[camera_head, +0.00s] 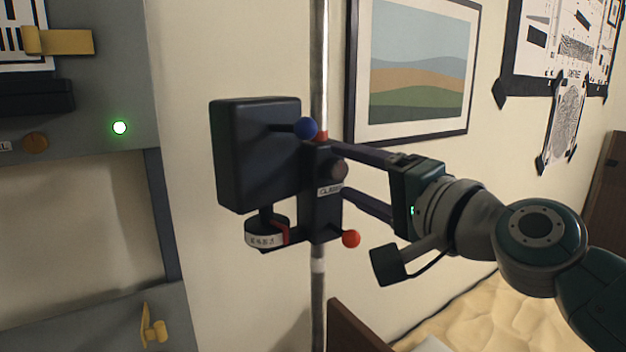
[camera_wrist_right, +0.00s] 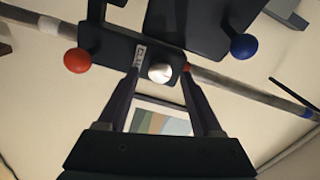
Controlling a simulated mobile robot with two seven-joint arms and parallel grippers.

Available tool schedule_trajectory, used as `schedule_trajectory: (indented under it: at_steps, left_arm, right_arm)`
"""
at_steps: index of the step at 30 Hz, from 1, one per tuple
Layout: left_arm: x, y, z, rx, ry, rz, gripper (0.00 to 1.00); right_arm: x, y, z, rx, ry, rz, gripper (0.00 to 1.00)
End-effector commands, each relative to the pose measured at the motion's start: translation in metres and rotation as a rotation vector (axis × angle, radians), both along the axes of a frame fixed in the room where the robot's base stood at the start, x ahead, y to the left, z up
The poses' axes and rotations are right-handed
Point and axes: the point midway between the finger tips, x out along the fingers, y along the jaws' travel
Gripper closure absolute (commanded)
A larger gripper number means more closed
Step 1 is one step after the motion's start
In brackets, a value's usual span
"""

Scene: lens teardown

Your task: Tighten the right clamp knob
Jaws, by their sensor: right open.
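The clamp knob (camera_head: 339,168) is a small round brownish knob on the dark clamp block (camera_head: 320,215), which sits on a vertical metal pole (camera_head: 319,60). In the right wrist view the knob (camera_wrist_right: 160,72) looks pale and shiny. My right gripper (camera_head: 340,172) comes in from the right, open, with one finger above the knob and one below. In the right wrist view its fingertips (camera_wrist_right: 161,76) lie either side of the knob, with gaps visible. Contact cannot be seen. A partly covered label (camera_head: 329,191) is beside the knob. My left gripper is out of view.
A black box (camera_head: 258,155) is mounted left of the pole. A blue ball (camera_head: 305,128) and a red ball (camera_head: 351,239) stick out near the clamp. A dial (camera_head: 267,233) hangs below the box. A grey cabinet frame (camera_head: 165,215) stands left; a framed picture (camera_head: 420,75) hangs behind.

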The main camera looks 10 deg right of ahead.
Motion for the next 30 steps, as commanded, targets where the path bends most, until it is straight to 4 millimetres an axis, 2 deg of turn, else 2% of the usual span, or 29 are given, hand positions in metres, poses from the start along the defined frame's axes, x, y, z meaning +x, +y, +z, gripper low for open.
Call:
schedule_trajectory:
  at_steps: [9,15,19,27,30]
  left_arm:
    - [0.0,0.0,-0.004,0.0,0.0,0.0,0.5]
    - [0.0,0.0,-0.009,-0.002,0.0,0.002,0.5]
    - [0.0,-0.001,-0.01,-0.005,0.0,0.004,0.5]
    - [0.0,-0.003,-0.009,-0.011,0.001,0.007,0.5]
    - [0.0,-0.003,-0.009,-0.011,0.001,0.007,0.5]
  right_arm:
    - [-0.053,-0.019,-0.003,-0.003,0.002,0.0,0.33]
    - [-0.079,-0.029,-0.002,0.0,0.001,-0.001,0.33]
    - [-0.085,-0.031,0.0,-0.001,0.0,0.001,0.33]
    - [-0.086,-0.031,0.0,0.0,0.0,0.0,0.33]
    - [-0.09,-0.026,-0.005,-0.035,0.014,0.016,0.33]
